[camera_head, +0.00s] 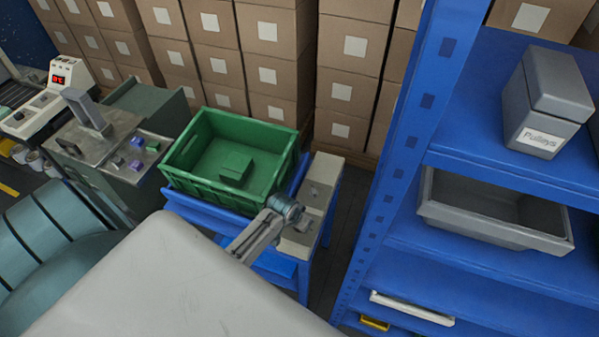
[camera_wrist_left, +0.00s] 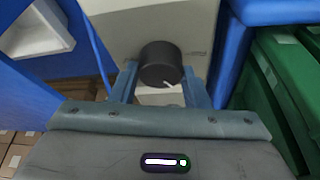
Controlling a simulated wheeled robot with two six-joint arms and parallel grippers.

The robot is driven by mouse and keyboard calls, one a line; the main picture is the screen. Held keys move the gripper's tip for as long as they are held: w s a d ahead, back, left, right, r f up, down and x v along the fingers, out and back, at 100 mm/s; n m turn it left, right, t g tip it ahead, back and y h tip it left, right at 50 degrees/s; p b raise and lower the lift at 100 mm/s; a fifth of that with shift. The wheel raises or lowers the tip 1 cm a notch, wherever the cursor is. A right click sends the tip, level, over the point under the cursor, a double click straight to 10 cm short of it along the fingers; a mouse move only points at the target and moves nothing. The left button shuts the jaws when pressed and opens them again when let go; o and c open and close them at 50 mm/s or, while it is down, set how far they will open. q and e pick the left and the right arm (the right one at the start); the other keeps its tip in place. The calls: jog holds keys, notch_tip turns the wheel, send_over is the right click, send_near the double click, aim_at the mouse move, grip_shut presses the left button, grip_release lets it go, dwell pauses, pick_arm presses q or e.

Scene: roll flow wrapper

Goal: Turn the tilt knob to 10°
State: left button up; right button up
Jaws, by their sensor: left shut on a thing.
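The tilt knob (camera_wrist_left: 160,62) is a round black knob with a white pointer line in the left wrist view. It sits on a pale beige housing (camera_wrist_left: 120,25), and its pointer aims down and to the right in that picture. My left gripper (camera_wrist_left: 160,78) has a finger on each side of the knob and is shut on it. In the head view my left gripper (camera_head: 285,207) is against the beige unit (camera_head: 322,175), and the knob is hidden there. Any degree scale is too small to read. My right gripper is not in view.
A green crate (camera_head: 179,180) on a blue stand (camera_head: 293,277) is just left of the gripper. A blue shelf rack (camera_head: 400,150) stands to the right, with a grey bin (camera_head: 470,222). Stacked cartons (camera_head: 270,62) line the back. A red display (camera_head: 58,80) is at far left.

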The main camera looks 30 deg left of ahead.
pick_arm(q)
jog(key=m+h, duration=0.1)
jog(key=m, duration=0.2)
jog(key=m+h, duration=0.1)
jog(key=m, duration=0.1)
jog(key=shift+a+m+g, duration=0.15)
jog(key=shift+m+g, duration=0.15)
jog(key=shift+m, duration=0.1)
dwell(0.4)
jog(key=o, duration=1)
jog(key=shift+s+a+r+b, duration=0.1)
jog(key=shift+a+r+b, duration=0.05)
jog(key=shift+r+b, duration=0.3)
jog(key=b+v, duration=0.2)
jog(key=v, duration=0.8)
jog(key=shift+a, duration=0.1)
